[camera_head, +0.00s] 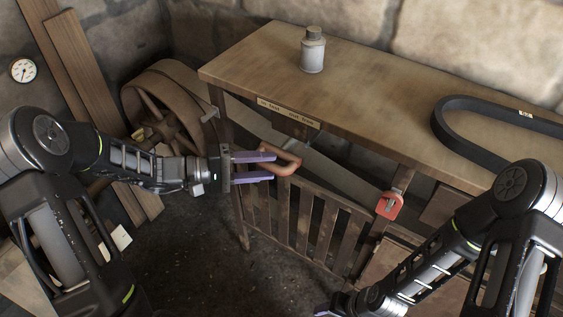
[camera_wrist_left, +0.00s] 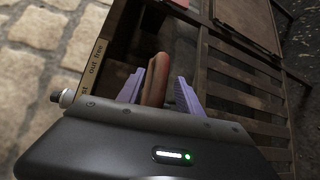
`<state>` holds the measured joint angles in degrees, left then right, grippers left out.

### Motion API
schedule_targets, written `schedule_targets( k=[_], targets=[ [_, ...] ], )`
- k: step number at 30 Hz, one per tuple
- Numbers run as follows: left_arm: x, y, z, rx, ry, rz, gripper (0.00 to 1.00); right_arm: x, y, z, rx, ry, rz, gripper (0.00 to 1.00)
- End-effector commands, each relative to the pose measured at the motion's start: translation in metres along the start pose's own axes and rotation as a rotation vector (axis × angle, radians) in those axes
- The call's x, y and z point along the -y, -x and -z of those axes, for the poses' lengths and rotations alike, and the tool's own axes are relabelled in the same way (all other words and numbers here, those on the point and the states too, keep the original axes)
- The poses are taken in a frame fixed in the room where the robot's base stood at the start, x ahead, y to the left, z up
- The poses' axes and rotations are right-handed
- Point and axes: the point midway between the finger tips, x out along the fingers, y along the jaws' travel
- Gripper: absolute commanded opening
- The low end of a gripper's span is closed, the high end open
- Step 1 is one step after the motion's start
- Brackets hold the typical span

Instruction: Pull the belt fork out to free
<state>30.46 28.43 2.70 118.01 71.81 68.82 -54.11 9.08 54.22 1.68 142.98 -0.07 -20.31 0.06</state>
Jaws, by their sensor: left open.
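The rest of the fork is hard to make out. My right gripper (camera_head: 322,311) shows only a purple tip at the bottom edge of the head view.
A wooden bench (camera_head: 400,110) carries a grey can (camera_head: 313,52) and a black belt loop (camera_head: 446,127). A label strip (camera_head: 288,112) is on its front edge. A slatted guard (camera_head: 300,222) and a red lock-like piece (camera_head: 389,205) are below. A large wheel (camera_head: 140,100) stands at left.

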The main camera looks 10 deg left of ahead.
Motion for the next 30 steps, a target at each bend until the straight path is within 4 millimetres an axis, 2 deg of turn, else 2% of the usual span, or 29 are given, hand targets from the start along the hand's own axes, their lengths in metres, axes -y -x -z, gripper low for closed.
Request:
schedule_targets(
  k=[3,9,19,30],
  targets=[
    [-0.002,-0.021,-0.002,0.005,0.001,0.000,0.42,0.002,0.006,0.000,0.000,0.000,0.000,0.50],
    [-0.001,-0.042,-0.001,0.002,0.001,0.001,0.42,0.004,0.010,0.000,0.001,-0.001,-0.001,0.50],
    [0.000,-0.045,0.000,0.001,0.000,0.001,0.42,0.003,0.009,0.000,0.001,-0.001,-0.001,0.50],
    [0.002,-0.045,0.000,0.001,0.001,0.004,0.11,0.003,0.009,0.000,0.001,-0.001,-0.001,0.50]
  ],
)
